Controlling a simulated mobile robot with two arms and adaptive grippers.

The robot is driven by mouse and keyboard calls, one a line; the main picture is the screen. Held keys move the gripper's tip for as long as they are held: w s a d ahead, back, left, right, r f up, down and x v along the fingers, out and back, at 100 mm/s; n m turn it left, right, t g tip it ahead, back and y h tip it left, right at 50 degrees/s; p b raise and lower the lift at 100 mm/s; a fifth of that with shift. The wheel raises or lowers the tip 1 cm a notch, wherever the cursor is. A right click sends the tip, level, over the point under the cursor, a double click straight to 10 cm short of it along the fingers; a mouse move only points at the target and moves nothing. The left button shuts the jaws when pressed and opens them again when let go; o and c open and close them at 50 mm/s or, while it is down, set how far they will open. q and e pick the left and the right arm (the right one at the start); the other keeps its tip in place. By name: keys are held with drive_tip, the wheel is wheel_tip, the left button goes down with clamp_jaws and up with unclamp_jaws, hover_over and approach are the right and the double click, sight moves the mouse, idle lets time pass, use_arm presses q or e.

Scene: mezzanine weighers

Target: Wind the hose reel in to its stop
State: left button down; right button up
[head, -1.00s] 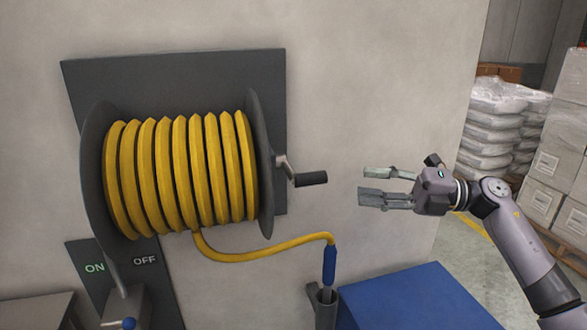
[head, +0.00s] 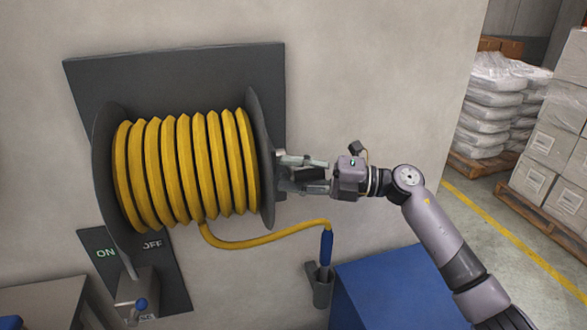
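The hose reel (head: 187,170) is a dark drum with yellow hose wound on it in several turns, fixed to a dark wall plate. The fingers look open around the grip; contact is not clear. The fingers hide the crank arm. The hose's free end (head: 270,242) runs from the drum's underside to a blue nozzle (head: 326,248) in a grey holder (head: 319,287). My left gripper is out of view.
A blue box (head: 395,285) is under my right arm. Pallets of white sacks (head: 495,105) and cartons (head: 555,140) stand at the right. The wall around the handle is clear.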

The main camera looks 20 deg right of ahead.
drive_tip(key=shift+c, duration=0.2)
clamp_jaws()
